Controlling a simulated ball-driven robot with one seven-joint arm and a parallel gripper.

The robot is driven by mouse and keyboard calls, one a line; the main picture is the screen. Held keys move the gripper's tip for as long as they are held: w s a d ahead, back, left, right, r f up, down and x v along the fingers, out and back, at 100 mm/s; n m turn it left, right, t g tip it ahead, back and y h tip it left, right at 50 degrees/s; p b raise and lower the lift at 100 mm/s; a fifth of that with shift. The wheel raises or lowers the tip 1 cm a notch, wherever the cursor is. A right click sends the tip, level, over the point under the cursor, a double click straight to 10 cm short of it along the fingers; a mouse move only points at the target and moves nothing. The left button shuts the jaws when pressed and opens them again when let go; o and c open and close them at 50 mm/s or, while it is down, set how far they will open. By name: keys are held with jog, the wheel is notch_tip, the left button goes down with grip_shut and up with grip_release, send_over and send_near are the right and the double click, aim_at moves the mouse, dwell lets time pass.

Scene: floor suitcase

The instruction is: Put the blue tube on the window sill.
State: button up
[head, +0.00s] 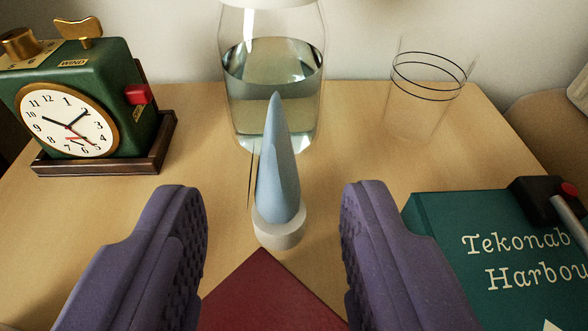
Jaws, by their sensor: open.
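The blue tube (278,175) tapers to a point at the top and has a round white cap (279,227) at its lower end. It stands upright on its cap on the wooden table, between the jaws in the picture. My gripper (275,225) is open, with one purple padded finger to the left of the tube and one to the right. Both fingers are apart from the tube. No window sill is in view.
A water-filled glass jar (308,75) stands close behind the tube. A green clock (125,95) is at left, and an empty glass (428,95) at back right. A teal book (470,225) lies at right with a black-and-red object (545,193). A dark red item (265,295) lies in front.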

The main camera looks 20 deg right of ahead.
aim_at(271, 153)
jog(key=b+x, duration=0.1)
jog(key=x, duration=0.2)
jog(key=b+x, duration=0.1)
jog(key=x, duration=0.2)
jog(key=shift+w+r, duration=0.15)
jog(key=shift+w, duration=0.25)
grip_shut()
